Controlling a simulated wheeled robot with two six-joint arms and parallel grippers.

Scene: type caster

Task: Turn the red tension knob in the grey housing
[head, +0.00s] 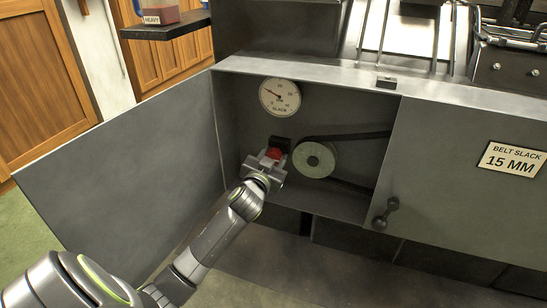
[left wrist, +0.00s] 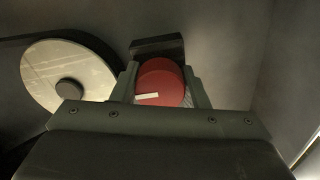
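The red tension knob (head: 273,153) sits on a dark mount inside the open grey housing (head: 345,108), left of the pulley. In the left wrist view the knob (left wrist: 160,76) shows a white mark (left wrist: 148,96) low on its face, lying nearly level. My left gripper (head: 268,160) reaches into the housing and has one finger on each side of the knob. In the left wrist view both fingertips of the gripper (left wrist: 161,72) appear to touch the knob's sides. My right gripper is not in view.
A round slack gauge (head: 280,97) with a red needle pointing up-left is above the knob. A pale pulley (head: 314,159) with a dark belt (head: 350,136) is to the right. The open door (head: 130,165) stands left. A sign (head: 512,160) reads "BELT SLACK 15 MM".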

